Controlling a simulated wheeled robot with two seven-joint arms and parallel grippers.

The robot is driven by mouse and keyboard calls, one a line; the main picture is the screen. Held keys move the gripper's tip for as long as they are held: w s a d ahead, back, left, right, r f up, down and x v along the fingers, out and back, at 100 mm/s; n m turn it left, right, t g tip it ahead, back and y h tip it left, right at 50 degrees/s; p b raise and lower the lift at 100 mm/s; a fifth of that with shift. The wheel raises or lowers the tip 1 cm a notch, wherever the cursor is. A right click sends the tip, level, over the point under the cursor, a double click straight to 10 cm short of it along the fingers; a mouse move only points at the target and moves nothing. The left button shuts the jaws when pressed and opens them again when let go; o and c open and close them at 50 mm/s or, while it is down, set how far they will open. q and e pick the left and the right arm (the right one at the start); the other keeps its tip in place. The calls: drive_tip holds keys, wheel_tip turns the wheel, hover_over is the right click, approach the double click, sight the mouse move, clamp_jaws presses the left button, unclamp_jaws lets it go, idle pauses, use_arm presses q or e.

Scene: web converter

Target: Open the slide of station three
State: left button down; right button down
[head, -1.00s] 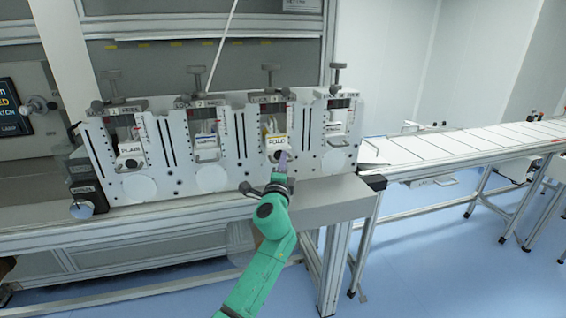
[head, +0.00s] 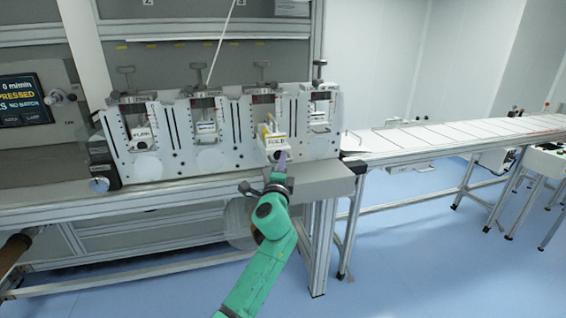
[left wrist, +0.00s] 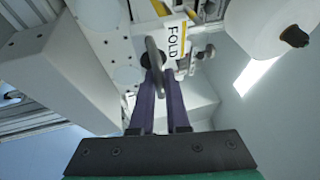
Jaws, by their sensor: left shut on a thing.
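The label also shows in the left wrist view (left wrist: 177,38). My left gripper (head: 281,157) is at the slide's front, just below the label. The fingers partly hide the handle. My right gripper is not in view.
Neighbouring stations with slides (head: 206,130) (head: 320,118) stand on both sides of station three. A conveyor (head: 450,138) runs off to the right. A screen (head: 25,100) is at the left. The blue floor in front of the bench is open.

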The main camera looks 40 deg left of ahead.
use_arm(q)
drive_tip(key=c, duration=0.9)
unclamp_jaws()
drive_tip(key=b+v, duration=0.2)
drive_tip(key=v, duration=1.2)
drive_tip(key=shift+s+d+f, duration=0.1)
drive_tip(key=shift+s+d, duration=0.05)
drive_tip(key=shift+d, duration=0.05)
